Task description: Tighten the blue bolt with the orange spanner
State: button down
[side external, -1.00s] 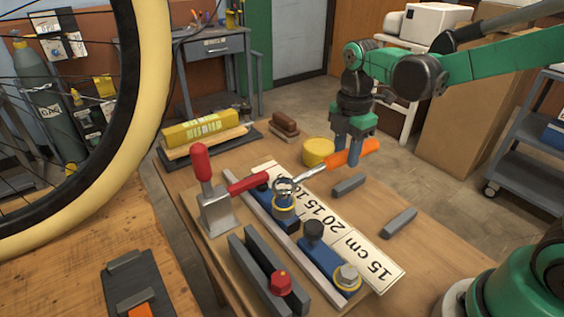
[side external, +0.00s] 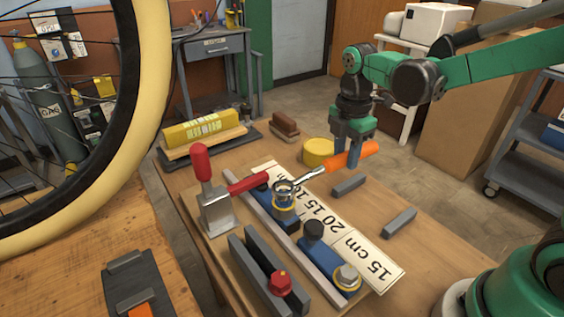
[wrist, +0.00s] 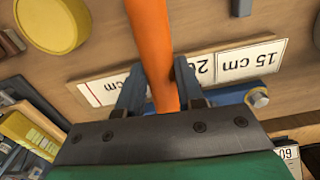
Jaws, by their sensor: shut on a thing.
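The orange spanner (side external: 350,157) has an orange handle and a metal ring end. My gripper (side external: 347,160) is shut on its handle, and the handle also shows between the fingers in the wrist view (wrist: 152,50). The spanner's ring end sits around or just over the blue bolt (side external: 284,198) on the blue block; I cannot tell how far it is seated. The bolt is mostly hidden by the ring, with a yellow ring below it. The ring end is out of sight in the wrist view.
A red-handled clamp (side external: 215,205) stands left of the bolt. A silver bolt (side external: 347,275) and a red bolt (side external: 281,282) are nearer the front. A yellow tin (side external: 318,151) stands behind the spanner. Grey bars (side external: 398,223) lie at right. A bicycle wheel (side external: 150,90) fills the left.

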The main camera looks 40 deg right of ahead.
jog(key=shift+f, duration=0.85)
jog(key=c, duration=1.2)
grip_release()
grip_shut()
jog(key=shift+s+a+m, duration=0.2)
jog(key=shift+s+m, duration=0.8)
jog(key=shift+s, duration=0.2)
jog(key=shift+s+a+m, duration=0.25)
jog(key=shift+s+m, duration=0.3)
jog(key=shift+s+a+m, duration=0.2)
jog(key=shift+s+m, duration=0.35)
dwell(0.9)
jog(key=shift+s+a+m, duration=0.4)
jog(key=shift+s+m, duration=0.25)
jog(key=shift+s+a+m, duration=0.4)
jog(key=shift+s+m, duration=0.2)
jog(key=shift+m, duration=0.05)
dwell(0.6)
